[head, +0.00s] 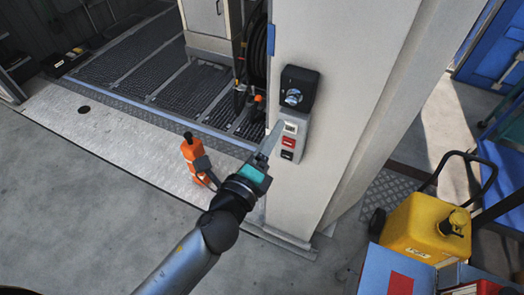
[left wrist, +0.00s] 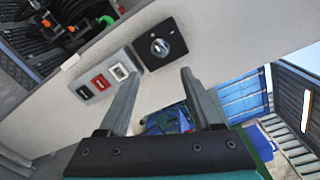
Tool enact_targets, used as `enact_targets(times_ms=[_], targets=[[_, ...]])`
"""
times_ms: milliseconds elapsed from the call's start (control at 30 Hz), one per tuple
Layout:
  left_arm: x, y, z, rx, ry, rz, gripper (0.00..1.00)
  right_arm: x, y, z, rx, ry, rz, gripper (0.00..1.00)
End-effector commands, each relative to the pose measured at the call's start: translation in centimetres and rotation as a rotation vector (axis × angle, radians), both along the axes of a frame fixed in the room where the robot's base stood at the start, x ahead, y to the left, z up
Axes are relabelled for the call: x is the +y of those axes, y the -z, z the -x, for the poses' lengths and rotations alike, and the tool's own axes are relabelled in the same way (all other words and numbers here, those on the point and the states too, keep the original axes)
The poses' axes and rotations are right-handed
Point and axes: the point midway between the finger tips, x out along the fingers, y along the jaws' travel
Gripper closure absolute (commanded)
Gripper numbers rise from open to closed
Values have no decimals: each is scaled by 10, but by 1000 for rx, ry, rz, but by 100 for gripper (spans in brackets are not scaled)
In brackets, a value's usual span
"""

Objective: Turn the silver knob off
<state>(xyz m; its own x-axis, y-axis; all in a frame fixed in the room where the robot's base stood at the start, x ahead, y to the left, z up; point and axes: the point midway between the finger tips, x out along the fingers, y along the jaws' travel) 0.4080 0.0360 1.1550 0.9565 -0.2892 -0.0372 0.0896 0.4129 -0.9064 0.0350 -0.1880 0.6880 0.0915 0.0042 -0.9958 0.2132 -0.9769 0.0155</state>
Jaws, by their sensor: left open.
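The silver knob (head: 292,97) sits on the face of a black box (head: 301,84) fixed to a pale pillar. In the left wrist view the knob (left wrist: 160,47) shows as a round silver dial with a raised bar, on its black plate (left wrist: 174,38). My left gripper (head: 270,143) is in front of the pillar, below the knob in the head view. In the left wrist view its two fingers (left wrist: 162,76) are apart and empty, with the knob beyond their tips. No contact with the knob shows. My right gripper is in neither view.
A grey panel (head: 284,154) with white, red and black switches is just below the box, close to my gripper. An orange object (head: 192,156) stands on the floor at the left. A yellow fuel can (head: 425,230) is at the lower right.

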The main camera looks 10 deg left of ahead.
Motion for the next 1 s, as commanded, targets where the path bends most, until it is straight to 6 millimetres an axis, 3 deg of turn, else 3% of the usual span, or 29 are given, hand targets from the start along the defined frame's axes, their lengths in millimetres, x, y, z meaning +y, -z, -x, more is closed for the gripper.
enact_targets(times_ms=[100, 300, 1000], targets=[[5, 1, 18, 3, 1, 0, 34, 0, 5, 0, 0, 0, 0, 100], [10, 0, 33, 1, 0, 0, 34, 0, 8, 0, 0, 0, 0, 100], [12, 4, 36, 11, -2, 5, 34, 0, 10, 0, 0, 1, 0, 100]])
